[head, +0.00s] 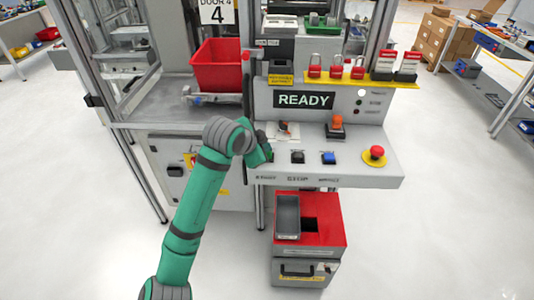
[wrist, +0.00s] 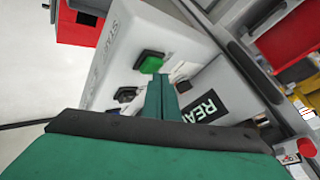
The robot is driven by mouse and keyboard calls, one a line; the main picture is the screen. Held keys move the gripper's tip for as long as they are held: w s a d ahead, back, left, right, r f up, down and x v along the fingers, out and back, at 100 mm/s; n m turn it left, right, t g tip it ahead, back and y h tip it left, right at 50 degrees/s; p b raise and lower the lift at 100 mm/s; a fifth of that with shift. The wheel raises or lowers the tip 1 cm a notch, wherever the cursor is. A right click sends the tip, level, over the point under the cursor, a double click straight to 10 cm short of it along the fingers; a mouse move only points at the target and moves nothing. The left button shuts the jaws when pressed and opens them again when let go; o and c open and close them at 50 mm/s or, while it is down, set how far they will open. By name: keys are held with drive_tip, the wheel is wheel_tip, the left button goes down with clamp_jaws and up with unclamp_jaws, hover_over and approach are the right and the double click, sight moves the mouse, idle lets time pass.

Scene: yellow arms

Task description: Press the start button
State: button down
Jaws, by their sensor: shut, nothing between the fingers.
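In the head view my gripper (head: 265,153) is low over the panel's left end. A READY sign (head: 304,100) stands behind the panel.
To the right on the panel are a black button (head: 297,157), a blue button (head: 328,158), an orange item (head: 336,122) and a red mushroom button (head: 376,152). A red bin (head: 217,77) stands behind on the left. A red-topped box (head: 325,240) stands below the panel.

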drive_tip(key=shift+f, duration=0.45)
idle(0.4)
drive_tip(key=shift+r, duration=0.9)
drive_tip(key=shift+r, duration=2.5)
